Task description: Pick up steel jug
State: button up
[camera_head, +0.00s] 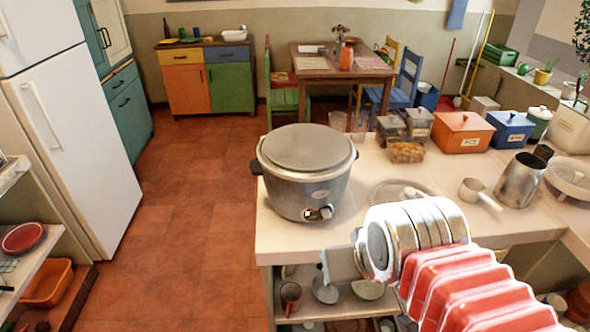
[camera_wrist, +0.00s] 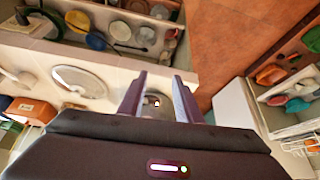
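The steel jug (camera_head: 520,180) stands upright on the right part of the counter, beside a small white-handled cup. I cannot make it out in the wrist view. My gripper (camera_head: 340,265) is at the counter's front edge, below the rice cooker and well left of the jug. In the wrist view its two fingers (camera_wrist: 158,100) are apart, with nothing held between them. A grey part of what looks like the rice cooker shows beyond the gap.
A large rice cooker (camera_head: 306,170) stands on the counter's left end. A glass lid (camera_head: 388,193) lies between it and the white cup (camera_head: 474,192). Food containers (camera_head: 407,152), an orange box (camera_head: 462,135) and a blue box (camera_head: 509,131) line the back. Shelves with dishes are below.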

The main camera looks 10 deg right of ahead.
aim_at(521, 179)
jog(key=z, duration=1.2)
